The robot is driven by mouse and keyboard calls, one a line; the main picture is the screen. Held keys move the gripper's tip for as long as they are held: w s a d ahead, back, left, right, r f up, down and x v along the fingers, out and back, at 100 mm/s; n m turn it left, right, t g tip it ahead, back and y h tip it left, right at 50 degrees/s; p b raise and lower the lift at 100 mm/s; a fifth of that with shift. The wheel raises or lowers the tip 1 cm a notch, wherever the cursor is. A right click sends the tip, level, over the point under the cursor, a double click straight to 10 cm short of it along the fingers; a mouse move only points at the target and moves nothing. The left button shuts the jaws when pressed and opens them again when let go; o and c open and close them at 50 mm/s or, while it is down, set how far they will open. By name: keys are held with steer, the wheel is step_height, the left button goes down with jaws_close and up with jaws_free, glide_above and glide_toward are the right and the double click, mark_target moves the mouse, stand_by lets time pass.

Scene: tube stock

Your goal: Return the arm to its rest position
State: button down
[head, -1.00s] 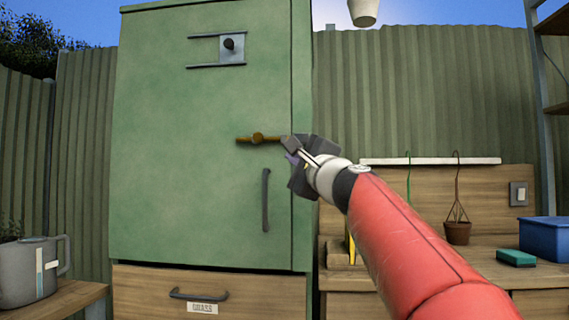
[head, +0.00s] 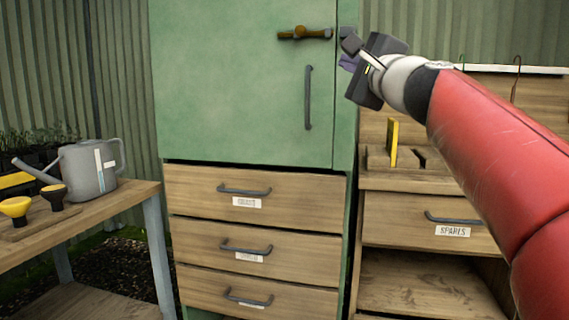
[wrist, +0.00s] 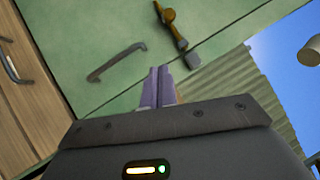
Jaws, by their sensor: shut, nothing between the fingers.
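My gripper (head: 350,50) is raised at the upper right of the head view, just right of the green cabinet's (head: 240,90) brass latch (head: 304,33). In the wrist view, the purple fingers of my gripper (wrist: 160,72) are together and hold nothing. The latch (wrist: 171,22) shows ahead of them there, apart from the fingers. The cabinet door is closed, and its dark vertical handle (head: 308,98) is below the latch. My red arm reaches in from the right.
Below the door are wooden drawers (head: 300,199), all shut. A grey watering can (head: 90,168) stands on the left table (head: 105,215).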

steer(key=s+a+f+n+g+p, duration=0.1)
steer(key=s+a+f+n+g, duration=0.2)
steer(key=f, duration=0.5)
steer(key=s+a+f+n+g, duration=0.1)
steer(key=s+f+n+g, duration=0.25)
steer(key=f, duration=0.35)
steer(key=s+d+f+n+g+h, duration=0.1)
steer(key=s+f+n+g, duration=0.1)
steer(key=s+f, duration=0.5)
steer(key=s+d+f+n+g+h+p, duration=0.1)
steer(key=s+f+n, duration=0.4)
steer(key=f, duration=0.8)
steer(key=s+d+f+n+g+h, duration=0.1)
steer(key=s+f+n+g+h, duration=0.2)
steer(key=s+f, duration=0.5)
step_height(320, 180, down, 3)
steer(key=shift+s+d+f+n+g+p, duration=0.15)
steer(key=shift+s+n+g+p, duration=0.25)
steer(key=shift+n+g, duration=0.55)
steer(key=c, duration=2.2)
jaws_free()
